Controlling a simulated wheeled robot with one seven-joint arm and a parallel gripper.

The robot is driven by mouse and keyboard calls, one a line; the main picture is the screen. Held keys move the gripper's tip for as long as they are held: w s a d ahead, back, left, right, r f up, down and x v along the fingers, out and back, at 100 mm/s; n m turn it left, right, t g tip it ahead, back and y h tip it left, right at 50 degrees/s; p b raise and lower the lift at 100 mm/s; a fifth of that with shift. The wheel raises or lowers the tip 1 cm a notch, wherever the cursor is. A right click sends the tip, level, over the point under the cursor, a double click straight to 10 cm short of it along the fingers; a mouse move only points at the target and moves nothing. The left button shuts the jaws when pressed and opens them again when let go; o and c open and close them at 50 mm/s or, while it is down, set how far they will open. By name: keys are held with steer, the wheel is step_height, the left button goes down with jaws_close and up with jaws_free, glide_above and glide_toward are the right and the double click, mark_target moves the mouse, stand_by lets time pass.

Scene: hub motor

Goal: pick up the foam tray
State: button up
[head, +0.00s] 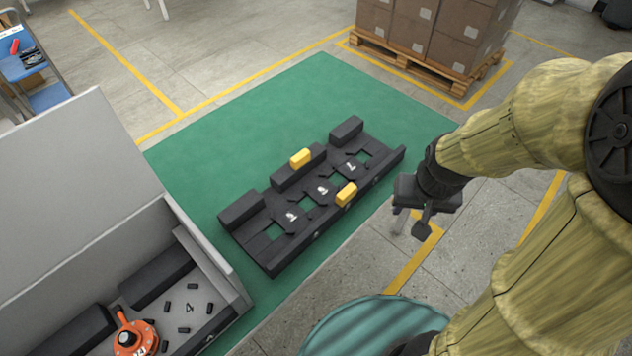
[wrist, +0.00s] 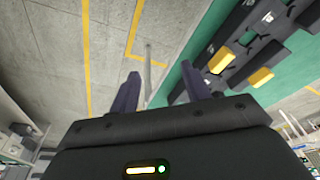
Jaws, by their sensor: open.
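The black foam tray (head: 262,252) lies on the green mat, long and angled, with several cut-outs and white numbers. One yellow piece (head: 300,158) stands on its far long side and another yellow piece (head: 346,194) on its near side. My gripper (head: 409,222) is open and empty, to the right of the tray and apart from it. In the wrist view my two fingers (wrist: 161,88) are spread with floor between them. Part of the tray (wrist: 243,18) shows there at upper right, with both yellow pieces.
An open grey box (head: 215,262) at lower left holds an orange part (head: 133,338), black foam blocks and small black pieces. Cartons (head: 430,30) stand on a wooden pallet (head: 428,62) at the back. A ribbed teal round object (head: 365,325) is at bottom centre. The green mat (head: 320,85) is clear behind the tray.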

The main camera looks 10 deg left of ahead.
steer(key=w+a+r+m+g+p, duration=0.2)
steer(key=w+a+m+p, duration=0.2)
steer(key=w+a+p, duration=0.25)
steer(key=m+p, duration=0.3)
steer(key=p, duration=0.1)
glide_above(347, 191)
steer(key=shift+f+g, duration=0.3)
steer(key=shift+f, duration=0.4)
steer(key=shift+f, duration=0.1)
step_height(347, 191, down, 12)
steer(key=shift+p, duration=1.2)
steer(key=shift+f, duration=0.1)
steer(key=shift+w+f+p, duration=0.1)
steer(key=shift+f+p, duration=1.05)
steer(key=shift+f, duration=1.35)
